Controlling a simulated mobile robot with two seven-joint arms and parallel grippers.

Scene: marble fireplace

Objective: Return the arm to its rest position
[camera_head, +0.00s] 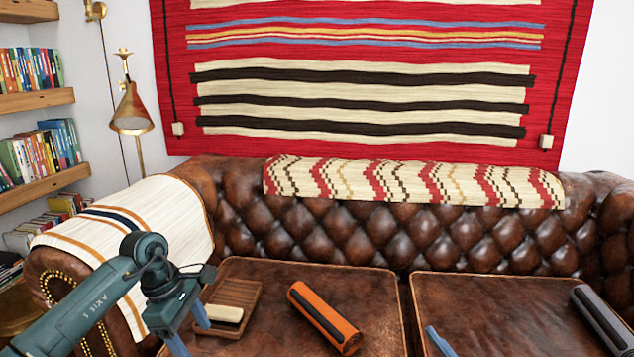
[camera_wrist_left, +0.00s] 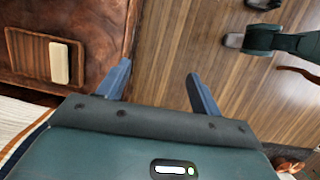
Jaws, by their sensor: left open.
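My left arm comes in from the left in the head view. Its gripper (camera_head: 188,331) is at the front left of the sofa, in front of a wooden tray. In the left wrist view the two blue fingers of the gripper (camera_wrist_left: 158,72) are apart with nothing between them. Wooden floor shows past the fingertips. A blue finger-like piece (camera_head: 438,341) at the bottom edge of the head view looks like part of my right gripper. The rest of it is out of frame, so its opening cannot be told.
The slatted wooden tray (camera_head: 238,290) with a cream block (camera_head: 222,313) lies on the left seat cushion. An orange cylinder (camera_head: 324,318) lies beside it. A dark grey cylinder (camera_head: 602,320) lies on the right cushion. The sofa arm with a striped cloth (camera_head: 150,215) is near my left arm.

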